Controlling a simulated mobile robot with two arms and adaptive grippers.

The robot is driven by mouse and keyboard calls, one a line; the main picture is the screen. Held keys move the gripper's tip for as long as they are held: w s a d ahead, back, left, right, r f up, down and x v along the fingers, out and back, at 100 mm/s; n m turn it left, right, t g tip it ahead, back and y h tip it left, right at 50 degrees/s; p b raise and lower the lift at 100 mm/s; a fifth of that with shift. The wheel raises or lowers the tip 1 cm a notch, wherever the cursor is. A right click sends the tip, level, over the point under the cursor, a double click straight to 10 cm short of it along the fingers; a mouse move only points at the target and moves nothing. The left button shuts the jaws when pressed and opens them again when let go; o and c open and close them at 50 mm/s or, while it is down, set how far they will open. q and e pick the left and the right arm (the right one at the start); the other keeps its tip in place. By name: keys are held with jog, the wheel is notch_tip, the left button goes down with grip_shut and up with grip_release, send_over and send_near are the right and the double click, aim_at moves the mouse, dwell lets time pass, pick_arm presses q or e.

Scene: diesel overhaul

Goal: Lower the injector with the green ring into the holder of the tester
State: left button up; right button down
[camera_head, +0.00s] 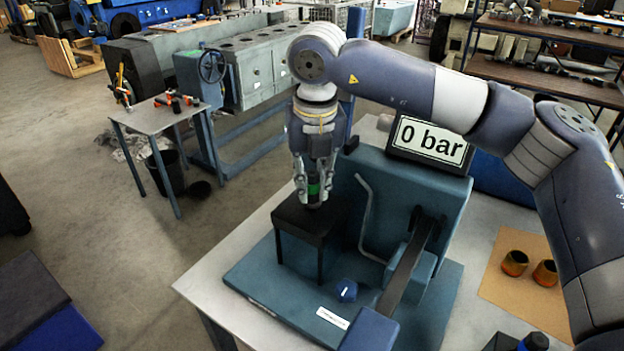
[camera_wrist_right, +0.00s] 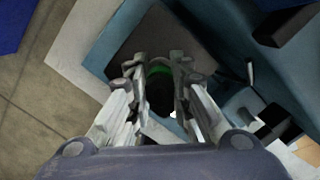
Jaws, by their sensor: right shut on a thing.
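My right gripper (camera_head: 314,188) comes down from above and is shut on the injector (camera_head: 314,203), a dark upright body with a green ring. In the right wrist view the injector (camera_wrist_right: 160,92) sits between the two fingers (camera_wrist_right: 159,85), its green ring (camera_wrist_right: 159,68) showing. The tester (camera_head: 400,220) is a teal bench unit with a black holder block (camera_head: 309,222) on legs. The injector's lower end is over the holder's top. Whether it has entered the holder opening is hidden. My left gripper is not in view.
The tester's display (camera_head: 432,139) reads 0 bar, and a bent pipe (camera_head: 364,215) rises beside the holder. A dark lever (camera_head: 405,265) slopes toward the front. Two orange-brown cups (camera_head: 515,263) stand on a tan mat (camera_head: 497,290) at right. A side table (camera_head: 158,115) stands back left.

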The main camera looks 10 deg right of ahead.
jog(key=shift+f, duration=0.3)
jog(key=shift+b, duration=0.4)
jog(key=c, duration=1.4)
grip_release()
jog(key=shift+o, duration=0.4)
jog(key=o, duration=0.3)
jog(key=shift+o, duration=0.2)
